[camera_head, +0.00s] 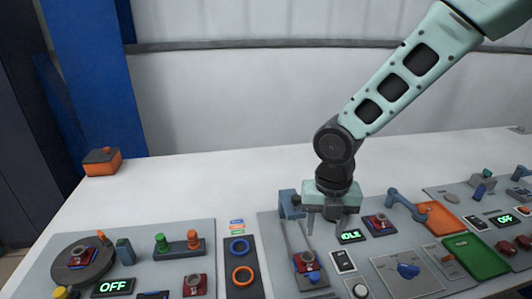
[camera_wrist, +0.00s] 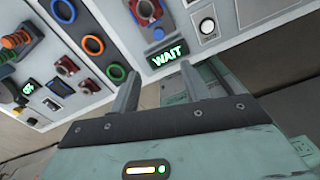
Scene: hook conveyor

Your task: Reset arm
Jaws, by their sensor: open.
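My gripper (camera_head: 325,222) hangs from my pale green arm above the back part of the middle grey panel (camera_head: 405,283). In the wrist view my gripper (camera_wrist: 163,92) has its two grey fingers apart, with nothing between them. A small display reads IDLE in the head view (camera_head: 352,236); a display in the wrist view (camera_wrist: 167,57) reads WAIT. A blue hook-like stand (camera_head: 290,204) is just left of my gripper in the head view, partly hidden by it. I cannot tell whether they touch.
A red part (camera_head: 307,262) sits on the conveyor rails below. A blue knob (camera_head: 408,270), green tray (camera_head: 476,257) and orange tray (camera_head: 440,218) lie to the right. The left panel holds a dark turntable (camera_head: 84,268). An orange box (camera_head: 102,162) stands at back left.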

